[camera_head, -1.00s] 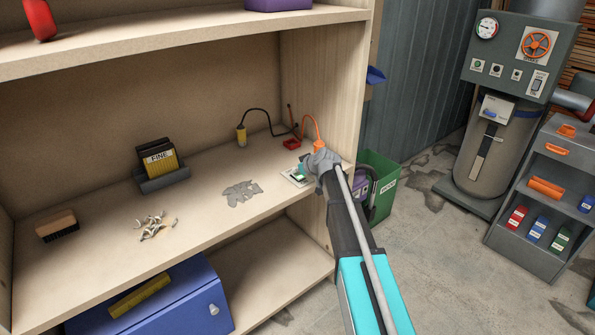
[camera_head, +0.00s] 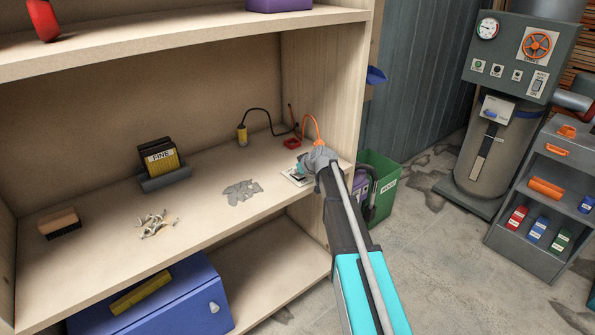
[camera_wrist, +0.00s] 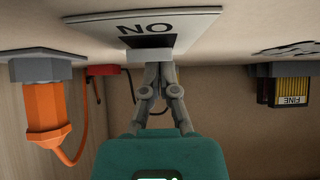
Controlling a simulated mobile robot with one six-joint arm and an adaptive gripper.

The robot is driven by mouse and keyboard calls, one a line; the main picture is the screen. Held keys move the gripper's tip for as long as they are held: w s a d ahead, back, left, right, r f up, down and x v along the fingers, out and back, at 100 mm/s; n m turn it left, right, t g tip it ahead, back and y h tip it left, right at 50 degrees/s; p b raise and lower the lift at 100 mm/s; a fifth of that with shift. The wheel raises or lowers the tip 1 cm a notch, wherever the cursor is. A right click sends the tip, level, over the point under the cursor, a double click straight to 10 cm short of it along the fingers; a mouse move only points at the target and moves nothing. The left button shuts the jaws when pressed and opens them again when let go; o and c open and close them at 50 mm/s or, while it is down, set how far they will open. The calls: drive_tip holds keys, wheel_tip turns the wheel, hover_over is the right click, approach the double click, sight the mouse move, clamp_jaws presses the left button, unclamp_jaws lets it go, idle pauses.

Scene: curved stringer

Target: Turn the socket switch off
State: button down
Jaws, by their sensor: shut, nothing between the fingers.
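The socket switch is a pale plate (camera_head: 293,180) lying on the shelf near its right end, partly hidden by my gripper. In the wrist view, which is upside down, the plate (camera_wrist: 105,32) carries large letters reading ON when turned upright, beside a dark block (camera_wrist: 150,41). My gripper (camera_wrist: 157,68) is shut and empty, its fingertips at the dark block; I cannot tell whether they touch it. In the head view my gripper (camera_head: 302,172) comes in from the right over the plate. An orange plug (camera_wrist: 45,106) sits in a grey socket beside the plate.
The shelf's right side wall (camera_head: 318,110) rises close by. A red item (camera_head: 291,142), a yellow plug (camera_head: 242,136), grey scraps (camera_head: 241,192) and a rack marked FINE (camera_head: 160,159) stand or lie on the shelf.

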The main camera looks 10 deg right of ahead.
drive_tip(key=shift+s+d, duration=0.5)
drive_tip(key=shift+s, duration=0.3)
drive_tip(key=shift+r, duration=0.15)
wheel_tip(320, 180, up, 4)
drive_tip(key=p, duration=0.4)
drive_tip(key=shift+s, duration=0.15)
drive_tip(key=p+v, duration=0.6)
drive_tip(key=v, duration=0.3)
drive_tip(key=shift+s+d, duration=0.3)
drive_tip(key=shift+s, duration=0.25)
